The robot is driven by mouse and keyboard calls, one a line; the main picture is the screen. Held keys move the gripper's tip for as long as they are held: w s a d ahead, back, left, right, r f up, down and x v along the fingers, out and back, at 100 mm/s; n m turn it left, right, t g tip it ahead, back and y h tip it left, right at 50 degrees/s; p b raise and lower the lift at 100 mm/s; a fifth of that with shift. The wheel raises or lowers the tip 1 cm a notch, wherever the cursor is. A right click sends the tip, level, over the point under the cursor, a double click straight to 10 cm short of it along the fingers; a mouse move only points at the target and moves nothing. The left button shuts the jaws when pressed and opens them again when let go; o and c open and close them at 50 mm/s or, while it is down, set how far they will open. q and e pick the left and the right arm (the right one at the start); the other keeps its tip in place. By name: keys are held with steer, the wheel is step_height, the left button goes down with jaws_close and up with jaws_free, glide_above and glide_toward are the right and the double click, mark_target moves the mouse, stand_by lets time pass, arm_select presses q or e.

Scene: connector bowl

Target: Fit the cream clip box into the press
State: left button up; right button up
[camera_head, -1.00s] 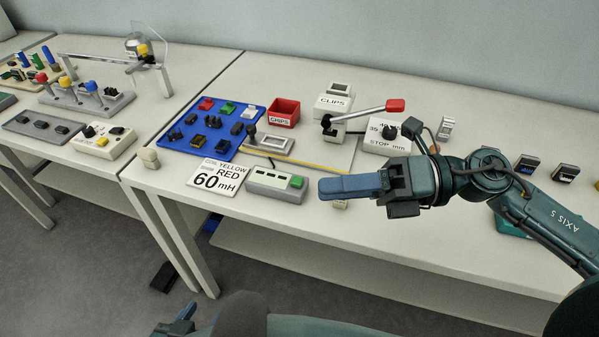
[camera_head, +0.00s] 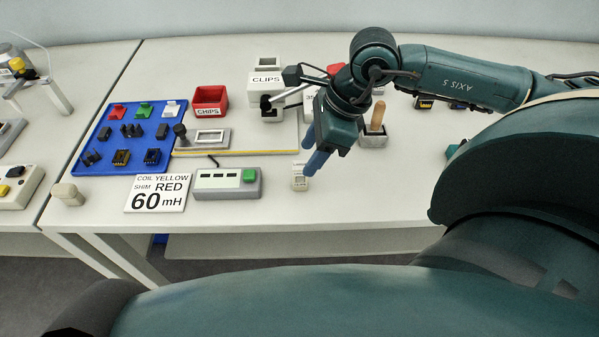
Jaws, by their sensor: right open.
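A small cream box (camera_head: 300,184) stands near the front of the table; I take it for the clip box. My right gripper (camera_head: 309,162) points down at it with blue fingers open. The fingertips are right at or just above its top edge; I cannot tell if they touch. The press (camera_head: 271,114) stands behind, beside the white block labelled CLIPS (camera_head: 266,79). Its lever runs right to a red knob (camera_head: 335,69), partly hidden by my right arm. My left gripper is out of view.
A blue tray (camera_head: 96,164) of coloured parts, a red CHIPS bin (camera_head: 210,98), a grey box with a green button (camera_head: 228,184) and a 60 mH card (camera_head: 157,194) are left. A wooden-handled tool (camera_head: 377,115) stands in a block at right. The table's front right is mostly clear.

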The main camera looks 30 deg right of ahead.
mark_target(300, 164)
steer(key=shift+w+p+x, duration=0.15)
steer(key=shift+p+x, duration=0.15)
steer(key=shift+x, duration=1.05)
steer(key=shift+w+p+x, duration=0.15)
steer(key=shift+p+x, duration=0.1)
steer(key=shift+x, duration=1.1)
steer(key=shift+d, duration=0.15)
steer(key=shift+c, duration=0.5)
jaws_close()
steer(key=shift+r, duration=0.1)
